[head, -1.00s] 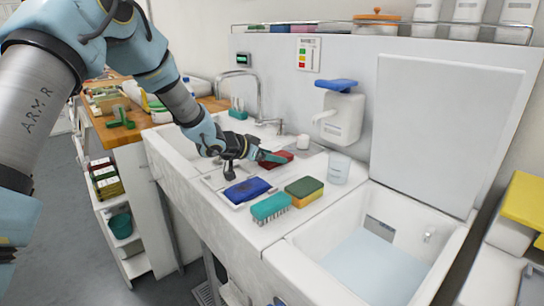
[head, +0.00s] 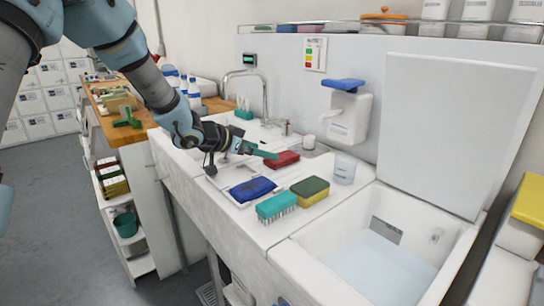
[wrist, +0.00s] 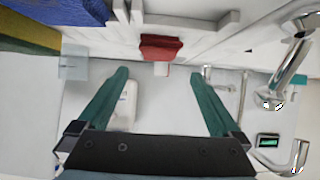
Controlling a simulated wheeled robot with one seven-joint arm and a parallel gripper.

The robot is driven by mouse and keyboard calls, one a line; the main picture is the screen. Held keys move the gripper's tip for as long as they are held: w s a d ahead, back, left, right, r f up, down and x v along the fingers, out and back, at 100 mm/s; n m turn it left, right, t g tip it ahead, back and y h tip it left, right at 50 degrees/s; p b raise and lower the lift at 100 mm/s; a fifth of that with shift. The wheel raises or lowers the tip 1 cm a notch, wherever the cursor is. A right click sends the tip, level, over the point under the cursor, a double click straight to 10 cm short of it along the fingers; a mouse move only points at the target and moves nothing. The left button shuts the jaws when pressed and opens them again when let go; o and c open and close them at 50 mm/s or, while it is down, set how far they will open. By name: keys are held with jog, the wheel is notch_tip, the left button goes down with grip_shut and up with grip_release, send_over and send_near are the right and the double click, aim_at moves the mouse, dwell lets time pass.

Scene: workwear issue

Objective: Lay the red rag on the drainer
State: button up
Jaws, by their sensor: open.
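The red rag (head: 283,158), a folded block, lies on the white counter beyond the blue rag. It shows at the top middle of the wrist view (wrist: 160,47). My gripper (head: 270,155) is open, its green fingers beside the red rag in the head view. In the wrist view my gripper (wrist: 160,76) has its fingers spread, with nothing between them and the red rag past their tips. The drainer seems to be the pale ridged section (head: 220,180) by the blue rag; my arm partly covers it and its outline is unclear.
The blue rag (head: 252,189), a teal brush (head: 276,206) and a yellow-green sponge (head: 310,191) sit at the front. A clear cup (head: 345,168) stands to the right, beside a water-filled basin (head: 375,260). A tap (head: 262,95) rises behind my gripper.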

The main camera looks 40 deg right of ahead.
jog(key=shift+v, duration=2.2)
jog(key=w+a+n+t, duration=0.1)
jog(key=w+a, duration=0.1)
jog(key=w+a+n+t+y, duration=0.1)
jog(key=w+a, duration=0.1)
jog(key=a, duration=0.1)
jog(key=w+a+n+t, duration=0.1)
jog(key=w+a, duration=0.1)
jog(key=w, duration=0.1)
jog(key=shift+w+a+f+y, duration=0.1)
jog(key=shift+a+f+y, duration=0.05)
jog(key=shift+a+y, duration=0.15)
jog(key=w+a+f+n+t+y, duration=0.15)
jog(key=a+n+y, duration=0.3)
jog(key=a, duration=1.05)
jog(key=w+a+f+n+t+y, duration=0.15)
jog(key=a+n+y, duration=0.3)
jog(key=a, duration=1.05)
jog(key=s+a+n+g+y, duration=0.1)
jog(key=s+a+n+g, duration=0.2)
jog(key=s+a, duration=0.9)
jog(key=shift+f+n+g, duration=0.4)
jog(key=shift+f+n, duration=0.05)
jog(key=shift+n, duration=0.75)
